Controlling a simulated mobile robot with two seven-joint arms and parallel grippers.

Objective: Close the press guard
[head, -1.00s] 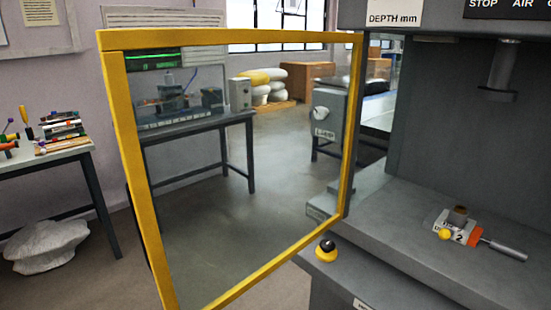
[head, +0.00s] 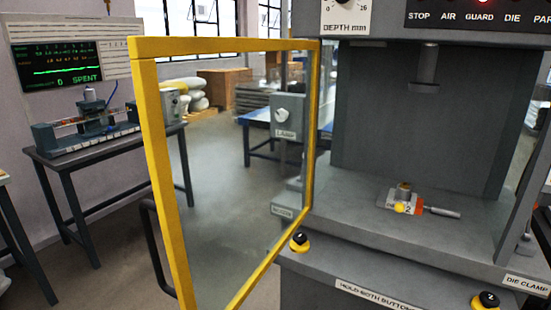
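The press guard (head: 152,165) is a yellow-framed clear panel, hinged on the left side of the grey press (head: 432,120). It stands swung open, out toward me. A black handle (head: 150,250) shows at the lower left of its frame, on the outer edge. Inside the press, a die block with a yellow knob (head: 399,207) sits on the bed below the ram (head: 423,68). Neither of my grippers is in view.
Black buttons on yellow bases (head: 299,241) stand on the press's front ledge, one at each side. A lit GUARD lamp (head: 484,2) shows on the top panel. A bench with a test rig (head: 88,125) stands at the left.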

